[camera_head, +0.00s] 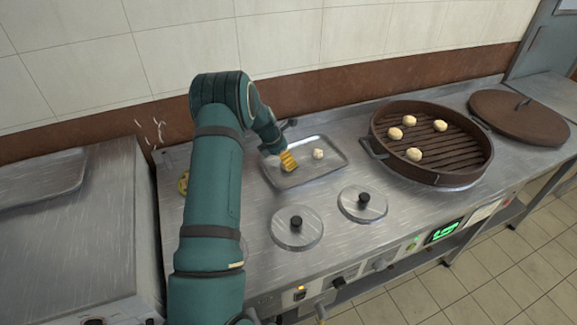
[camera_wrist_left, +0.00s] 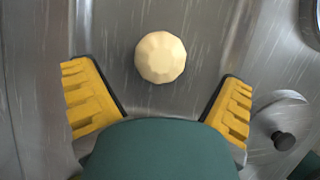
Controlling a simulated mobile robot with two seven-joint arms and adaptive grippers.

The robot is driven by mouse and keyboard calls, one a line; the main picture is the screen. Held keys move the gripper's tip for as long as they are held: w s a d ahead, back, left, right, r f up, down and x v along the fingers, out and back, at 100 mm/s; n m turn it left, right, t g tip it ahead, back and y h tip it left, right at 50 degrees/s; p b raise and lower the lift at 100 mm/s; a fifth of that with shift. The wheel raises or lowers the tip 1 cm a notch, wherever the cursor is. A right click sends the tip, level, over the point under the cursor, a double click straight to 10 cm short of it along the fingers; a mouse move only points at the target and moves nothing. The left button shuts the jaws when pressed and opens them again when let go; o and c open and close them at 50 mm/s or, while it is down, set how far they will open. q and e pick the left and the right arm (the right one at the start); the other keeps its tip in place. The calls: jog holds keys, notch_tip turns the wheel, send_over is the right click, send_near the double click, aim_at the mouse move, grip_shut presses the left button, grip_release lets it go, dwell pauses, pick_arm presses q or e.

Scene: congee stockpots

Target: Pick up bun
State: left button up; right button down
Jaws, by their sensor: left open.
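A pale, round bun (camera_head: 318,154) sits on a shallow metal tray (camera_head: 335,170) in the middle of the counter. My left gripper (camera_head: 289,161), with yellow fingers, is over the left part of this tray, just left of the bun. In the left wrist view, the bun (camera_wrist_left: 160,57) is ahead of the spread fingers, near the middle of the gap, and not touched. The gripper is open and empty. Several more buns (camera_head: 413,154) lie on the slats in a round brown steamer (camera_head: 458,178) to the right. My right gripper does not show.
Two round lids with black knobs, a left one (camera_head: 297,230) and a right one (camera_head: 362,206), lie in front of the tray. A brown steamer lid (camera_head: 520,118) lies at the far right. A tiled wall (camera_head: 280,42) stands behind the counter.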

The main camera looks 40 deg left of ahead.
pick_arm(q)
jog(key=x, duration=0.3)
jog(key=shift+w+f+b, duration=0.25)
jog(key=shift+f+b, duration=0.05)
jog(key=shift+b, duration=0.1)
jog(key=c, duration=1.3)
jog(key=shift+o, duration=0.2)
jog(key=shift+r, duration=0.15)
